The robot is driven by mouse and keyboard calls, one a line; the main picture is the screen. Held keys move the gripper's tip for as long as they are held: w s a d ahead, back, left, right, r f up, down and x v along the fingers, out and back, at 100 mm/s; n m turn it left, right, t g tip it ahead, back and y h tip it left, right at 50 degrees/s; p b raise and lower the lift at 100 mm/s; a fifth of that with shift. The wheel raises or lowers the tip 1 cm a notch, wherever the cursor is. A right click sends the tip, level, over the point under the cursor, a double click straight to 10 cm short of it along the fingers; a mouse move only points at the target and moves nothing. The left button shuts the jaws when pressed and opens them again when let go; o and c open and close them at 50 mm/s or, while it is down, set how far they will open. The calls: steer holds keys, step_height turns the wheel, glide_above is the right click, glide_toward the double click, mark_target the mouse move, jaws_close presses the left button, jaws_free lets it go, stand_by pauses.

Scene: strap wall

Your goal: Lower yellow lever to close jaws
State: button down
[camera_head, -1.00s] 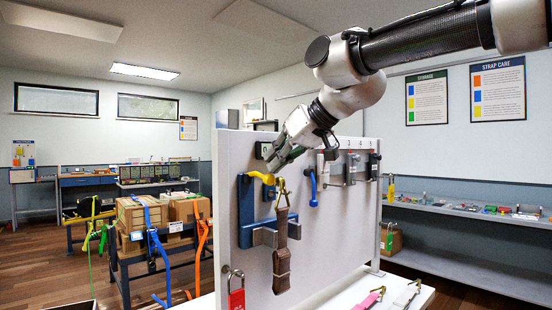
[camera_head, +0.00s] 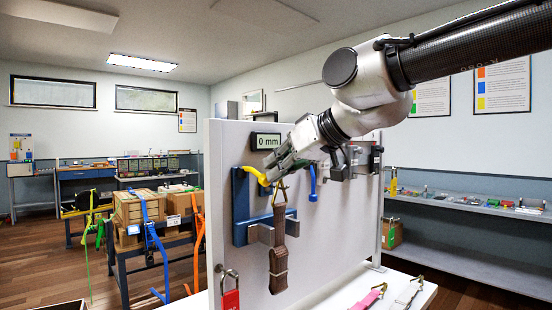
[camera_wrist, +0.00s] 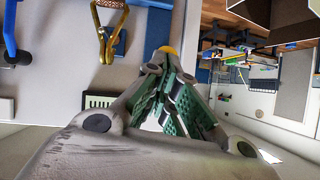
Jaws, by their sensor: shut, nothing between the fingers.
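The yellow lever (camera_head: 256,175) sits at the top of a blue clamp body (camera_head: 240,200) on the white panel and slopes down to the right. My gripper (camera_head: 270,174) is shut and empty, its fingertips at the lever's outer end; I cannot tell if they touch. In the wrist view the lever's yellow end (camera_wrist: 168,50) shows just beyond the green-padded fingers (camera_wrist: 165,64). A grey jaw block (camera_head: 265,233) lies low on the clamp, beside a brown strap (camera_head: 280,255) hanging from a brass hook (camera_head: 280,192). A display (camera_head: 266,141) above reads 0 mm.
A blue lever (camera_head: 312,182) is on the panel just right of the hook. A red padlock (camera_head: 230,293) hangs at lower left. Strapped boxes (camera_head: 140,208) stand on a table at left. Shelves (camera_head: 470,207) line the right wall.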

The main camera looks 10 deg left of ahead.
step_height(320, 180, down, 12)
steer(key=w+a, duration=0.2)
steer(key=shift+a, duration=0.4)
stand_by(0.5)
steer(key=shift+w, duration=0.15)
stand_by(0.6)
